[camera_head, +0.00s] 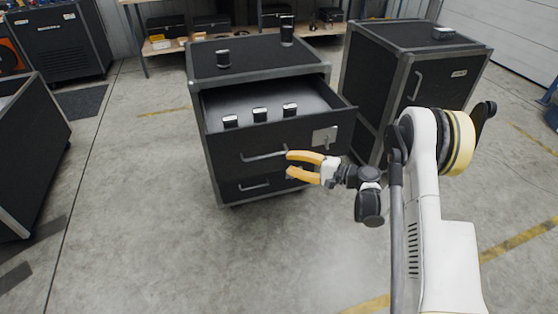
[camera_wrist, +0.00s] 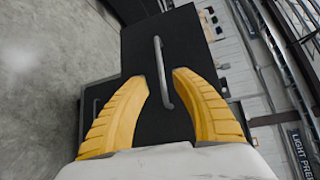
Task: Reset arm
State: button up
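My gripper (camera_head: 290,164) is open and empty, with two yellow fingers, in front of the open top drawer of a black cabinet. The drawer front (camera_head: 231,147) has a grey bar handle (camera_head: 264,156), just left of my fingertips in the head view. In the wrist view the handle (camera_wrist: 163,73) shows upright, ahead of and between the spread fingers of my gripper (camera_wrist: 160,82). I cannot tell that anything touches it. My white arm (camera_head: 428,190) reaches in from the right.
The drawer holds small black-and-white items (camera_head: 260,114). A lower drawer (camera_head: 235,187) looks shut. Two dark objects stand on the cabinet top (camera_head: 255,60). Another black cabinet (camera_head: 375,90) stands at right, and a black case (camera_head: 30,150) at left. The floor in front is clear.

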jog(key=shift+s+d, duration=0.25)
jog(key=shift+d, duration=0.15)
jog(key=shift+r, duration=0.1)
jog(key=s+d+r+n+g+h, duration=0.1)
jog(key=s+r+h, duration=0.2)
jog(key=s+r, duration=0.35)
jog(key=s+d+r+n+h, duration=0.1)
jog(key=s+r+n+h, duration=0.2)
jog(key=r, duration=0.6)
jog(key=s+d+r+n+h, duration=0.1)
jog(key=s+d+h, duration=0.3)
jog(key=s, duration=0.8)
jog(key=s+d+r+n+h, duration=0.2)
jog(key=s+d+h, duration=0.2)
jog(key=s, duration=0.7)
jog(key=shift+s+d+t, duration=0.3)
jog(key=shift+s+d, duration=0.05)
jog(key=shift+d, duration=0.65)
jog(key=shift+w+a, duration=0.1)
